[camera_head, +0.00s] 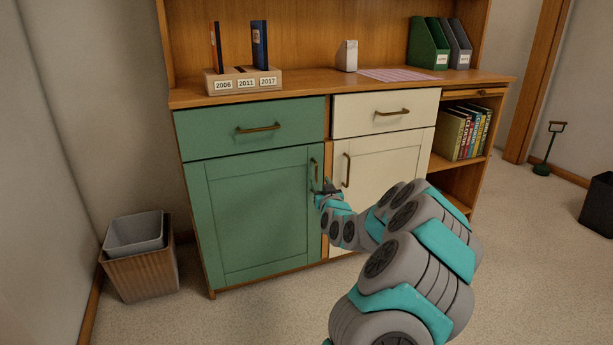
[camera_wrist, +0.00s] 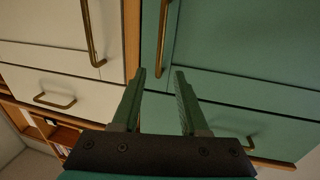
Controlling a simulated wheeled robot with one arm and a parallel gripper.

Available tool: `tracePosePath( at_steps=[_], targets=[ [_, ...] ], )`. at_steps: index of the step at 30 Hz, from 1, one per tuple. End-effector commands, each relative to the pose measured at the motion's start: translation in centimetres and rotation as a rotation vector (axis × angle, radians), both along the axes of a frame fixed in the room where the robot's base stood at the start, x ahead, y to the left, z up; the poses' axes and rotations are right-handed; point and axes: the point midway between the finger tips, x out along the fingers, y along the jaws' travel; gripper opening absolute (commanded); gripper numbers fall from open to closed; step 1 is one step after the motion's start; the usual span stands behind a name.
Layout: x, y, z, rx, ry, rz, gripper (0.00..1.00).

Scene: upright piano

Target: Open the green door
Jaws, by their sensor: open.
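The green door (camera_head: 250,215) is the lower left front of the cabinet and looks closed. Its brass handle (camera_head: 314,170) stands upright near the door's right edge. The door (camera_wrist: 240,40) also fills the upper right of the wrist view. My gripper (camera_head: 327,187) is at the lower part of this handle, partly hidden by its own wrist in the head view. In the wrist view, my gripper (camera_wrist: 160,72) is open, and the door handle (camera_wrist: 165,35) appears between the two fingertips. Whether the fingers touch it, I cannot tell.
A green drawer (camera_head: 220,127) is above the door. A cream door (camera_head: 378,160) with its own handle (camera_head: 346,170) is close on the right. A wastebasket (camera_head: 140,268) stands on the floor left of the cabinet. The carpet in front is clear.

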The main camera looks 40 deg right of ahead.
Motion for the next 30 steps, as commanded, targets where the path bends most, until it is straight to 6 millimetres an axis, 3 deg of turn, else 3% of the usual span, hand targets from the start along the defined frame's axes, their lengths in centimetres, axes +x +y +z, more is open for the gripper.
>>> tracePosePath(
  at_steps=[5,19,30],
  targets=[
    [0.9,-0.5,0.0,-0.003,-0.004,-0.002,0.43],
    [5.8,-2.8,0.0,-0.004,-0.002,-0.002,0.43],
    [7.0,-3.3,0.0,-0.001,-0.002,-0.001,0.43]
  ],
)
